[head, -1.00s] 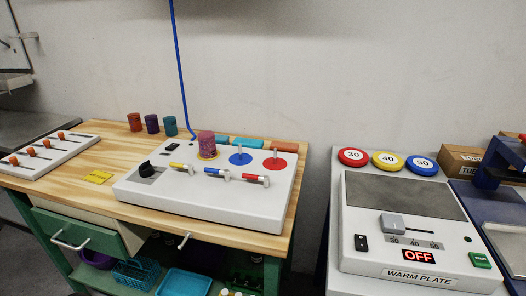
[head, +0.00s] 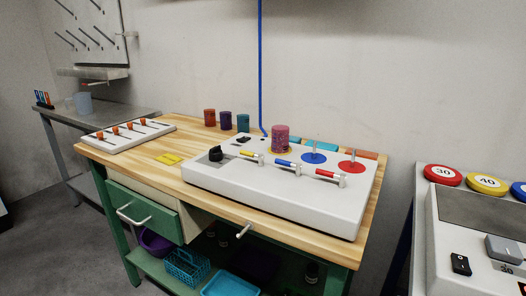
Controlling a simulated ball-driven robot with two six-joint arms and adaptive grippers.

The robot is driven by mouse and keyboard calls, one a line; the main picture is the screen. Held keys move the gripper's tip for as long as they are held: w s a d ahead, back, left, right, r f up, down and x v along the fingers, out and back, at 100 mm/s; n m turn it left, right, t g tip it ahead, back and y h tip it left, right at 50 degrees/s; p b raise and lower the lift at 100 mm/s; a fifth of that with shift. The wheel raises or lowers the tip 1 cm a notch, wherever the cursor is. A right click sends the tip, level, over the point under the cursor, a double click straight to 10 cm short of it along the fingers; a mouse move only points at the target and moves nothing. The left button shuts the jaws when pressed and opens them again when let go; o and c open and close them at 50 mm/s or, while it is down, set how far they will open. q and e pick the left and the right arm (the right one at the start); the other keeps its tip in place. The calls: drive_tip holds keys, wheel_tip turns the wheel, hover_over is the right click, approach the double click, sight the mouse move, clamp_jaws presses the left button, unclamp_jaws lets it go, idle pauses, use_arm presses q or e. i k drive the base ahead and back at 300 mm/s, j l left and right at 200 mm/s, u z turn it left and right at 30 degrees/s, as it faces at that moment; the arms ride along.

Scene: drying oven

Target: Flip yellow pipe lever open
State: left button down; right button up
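The yellow pipe lever (head: 250,155) is a short yellow and white handle at the left of a row of three on the white panel box (head: 270,193) on the wooden bench. A blue lever (head: 285,163) and a red lever (head: 327,174) sit to its right. Behind the yellow lever a pink-purple cup (head: 281,138) stands on a yellow disc; a blue disc (head: 313,158) and a red disc (head: 352,167) lie to the right, each with a small upright spout. Neither of my grippers is in view.
The warm plate (head: 478,215) stands at right. Grey floor is clear at left.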

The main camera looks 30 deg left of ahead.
sight(261, 156)
drive_tip(key=u, duration=1)
